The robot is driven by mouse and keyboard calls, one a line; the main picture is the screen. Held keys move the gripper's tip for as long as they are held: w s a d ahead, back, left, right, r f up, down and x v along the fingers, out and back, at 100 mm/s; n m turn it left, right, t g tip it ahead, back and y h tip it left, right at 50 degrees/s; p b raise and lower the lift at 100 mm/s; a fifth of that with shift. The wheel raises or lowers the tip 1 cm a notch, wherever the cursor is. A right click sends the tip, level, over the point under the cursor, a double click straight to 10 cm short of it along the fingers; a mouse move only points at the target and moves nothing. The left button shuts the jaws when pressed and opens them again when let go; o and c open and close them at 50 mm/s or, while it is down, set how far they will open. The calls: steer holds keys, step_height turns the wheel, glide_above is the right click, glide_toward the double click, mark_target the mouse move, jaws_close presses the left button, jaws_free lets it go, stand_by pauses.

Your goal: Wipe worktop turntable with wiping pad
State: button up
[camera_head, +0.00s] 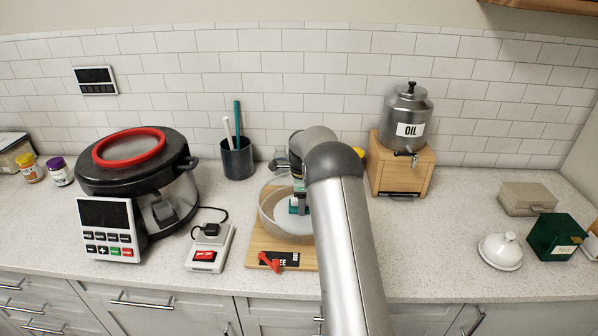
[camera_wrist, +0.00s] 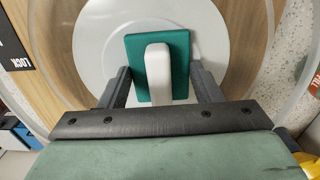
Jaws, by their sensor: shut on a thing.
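The wiping pad (camera_wrist: 180,48) is a teal square with a white upright handle. In the wrist view my gripper (camera_wrist: 160,72) has its two dark fingers on either side of the pad and is shut on it. The pad is over the white disc of the turntable (camera_wrist: 102,45); I cannot tell whether it touches the surface. In the head view the turntable (camera_head: 276,221) sits on a wooden board inside a clear round wall. There my gripper (camera_head: 300,198) reaches inside that wall, and my arm hides the right part of the turntable.
A red lever and a dark label (camera_head: 288,259) are at the board's front. A black cooker (camera_head: 120,180) and a switch box (camera_head: 208,248) stand left, a dark pen cup (camera_head: 237,160) behind. An oil dispenser (camera_head: 405,115) on a wooden stand (camera_head: 408,172) is right.

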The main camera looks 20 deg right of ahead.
steer(key=shift+w+d+p, duration=0.1)
steer(key=shift+w+p, duration=0.65)
steer(key=shift+w, duration=0.5)
steer(key=shift+w+r, duration=0.15)
steer(key=shift+r, duration=0.15)
step_height(320, 180, up, 3)
steer(key=shift+r+p, duration=0.1)
steer(key=shift+p, duration=0.6)
steer(key=shift+r, duration=2.2)
